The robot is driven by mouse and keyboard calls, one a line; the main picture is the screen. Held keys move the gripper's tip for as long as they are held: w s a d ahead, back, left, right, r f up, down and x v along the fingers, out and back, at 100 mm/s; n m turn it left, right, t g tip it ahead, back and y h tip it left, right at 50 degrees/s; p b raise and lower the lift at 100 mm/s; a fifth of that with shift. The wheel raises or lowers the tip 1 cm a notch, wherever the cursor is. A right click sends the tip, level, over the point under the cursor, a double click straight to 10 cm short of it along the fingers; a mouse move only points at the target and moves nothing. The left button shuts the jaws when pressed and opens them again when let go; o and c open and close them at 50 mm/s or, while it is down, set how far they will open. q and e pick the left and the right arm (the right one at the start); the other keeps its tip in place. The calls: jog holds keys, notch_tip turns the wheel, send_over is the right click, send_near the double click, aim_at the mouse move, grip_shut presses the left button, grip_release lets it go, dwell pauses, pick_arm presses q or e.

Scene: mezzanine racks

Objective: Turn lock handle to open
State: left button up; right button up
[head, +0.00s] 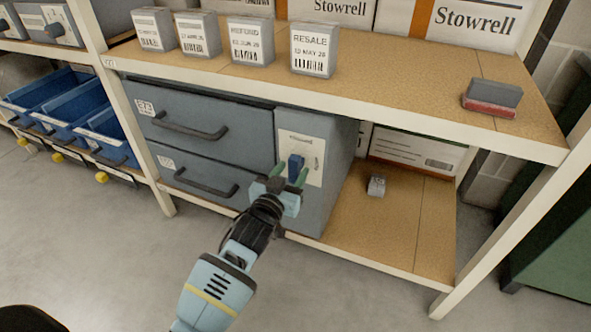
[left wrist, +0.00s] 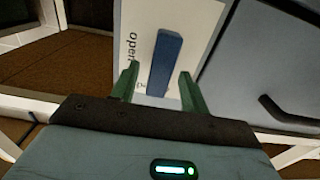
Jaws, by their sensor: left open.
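The lock handle is a blue bar (head: 295,168) on a pale label plate (head: 313,153) on the right front of a grey two-drawer cabinet (head: 240,125). My left gripper (head: 290,182) is open in front of the handle. In the left wrist view the blue handle (left wrist: 165,64) stands between the two green fingers (left wrist: 157,88), with a gap on each side. The word "open" is printed on the plate (left wrist: 141,30), left of the handle there. My right gripper is not in view.
Several grey boxes with labels (head: 314,50) stand on the shelf above. A grey and red block (head: 491,97) lies at its right end. A small grey object (head: 376,185) sits on the lower shelf. Blue bins (head: 70,105) are at left. The floor in front is clear.

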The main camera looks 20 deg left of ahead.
pick_arm(q)
jog(key=shift+w+b, duration=0.35)
jog(key=shift+w, duration=0.9)
jog(key=c, duration=1)
